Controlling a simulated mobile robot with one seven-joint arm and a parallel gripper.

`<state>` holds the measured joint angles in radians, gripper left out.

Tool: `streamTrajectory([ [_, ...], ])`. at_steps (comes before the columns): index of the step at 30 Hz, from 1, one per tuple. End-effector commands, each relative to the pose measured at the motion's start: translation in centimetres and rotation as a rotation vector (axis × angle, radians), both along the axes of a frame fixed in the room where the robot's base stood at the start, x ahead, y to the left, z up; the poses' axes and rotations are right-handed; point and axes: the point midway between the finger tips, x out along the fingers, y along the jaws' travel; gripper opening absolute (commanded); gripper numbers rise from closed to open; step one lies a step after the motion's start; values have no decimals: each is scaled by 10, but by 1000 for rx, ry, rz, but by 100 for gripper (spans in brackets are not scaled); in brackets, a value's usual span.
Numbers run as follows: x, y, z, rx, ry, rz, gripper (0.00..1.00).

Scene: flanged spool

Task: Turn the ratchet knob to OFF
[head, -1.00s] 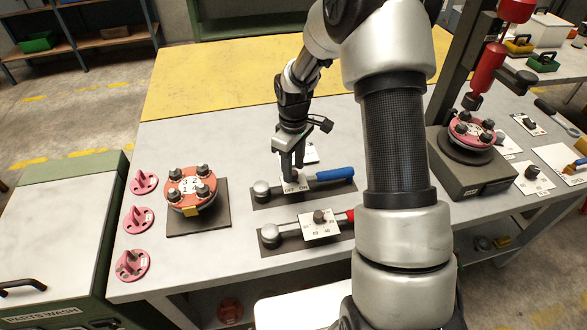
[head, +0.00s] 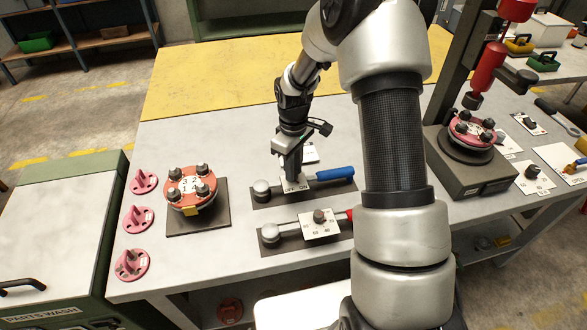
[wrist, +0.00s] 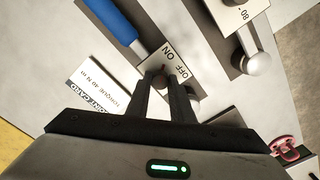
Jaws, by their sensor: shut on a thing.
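The ratchet knob (wrist: 158,80) is small and dark, on a white plate (wrist: 180,60) printed OFF and ON. The plate (head: 304,187) also shows in the head view, on the wrench with the blue handle (head: 334,173). My gripper (wrist: 163,84) is shut on the knob, pointing down from above with one finger on each side. In the head view my gripper (head: 292,178) hides the knob. A small red mark shows at the fingertips in the wrist view; which label the knob points to I cannot tell.
A second wrench with a numbered plate (head: 320,225) and red handle lies in front, close by. A red flange with several bolts (head: 191,188) stands left. A white card (head: 311,153) lies just behind. The yellow back area (head: 220,85) is clear.

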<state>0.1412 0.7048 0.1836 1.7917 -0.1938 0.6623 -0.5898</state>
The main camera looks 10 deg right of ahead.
Motion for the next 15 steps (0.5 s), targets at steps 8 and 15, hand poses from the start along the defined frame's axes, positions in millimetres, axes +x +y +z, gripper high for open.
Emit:
streamTrajectory([
  [8, 0, 0, -2, -1, -1, -174, 0],
  [15, 0, 0, -2, -1, -1, -397, 0],
])
